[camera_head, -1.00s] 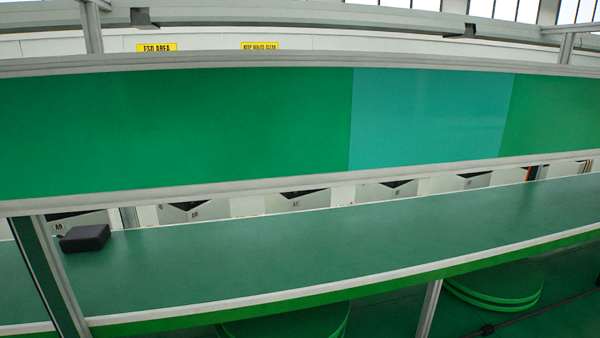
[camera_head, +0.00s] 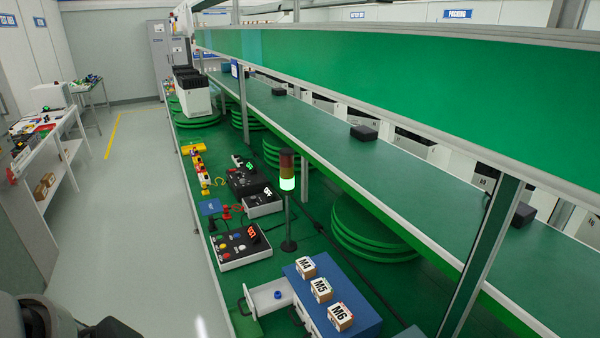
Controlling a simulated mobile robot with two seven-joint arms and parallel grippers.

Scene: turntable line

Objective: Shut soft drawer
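A blue drawer unit (camera_head: 352,299) stands at the bottom of the view, right of centre. A white drawer (camera_head: 270,295) sticks out of its left side, so it is open. A small blue item shows at the drawer, and a dark handle is at its outer end. I cannot read a label on the drawer. Grey and dark parts at the bottom left corner look like my own arm. Neither of my grippers can be made out in view.
Small boxes marked M4 (camera_head: 305,267), M5 and M6 stand on the unit. A signal tower (camera_head: 287,185) with a green light and a control box (camera_head: 238,246) stand behind it. A long green shelf (camera_head: 330,155) runs at right. The grey aisle at left is clear.

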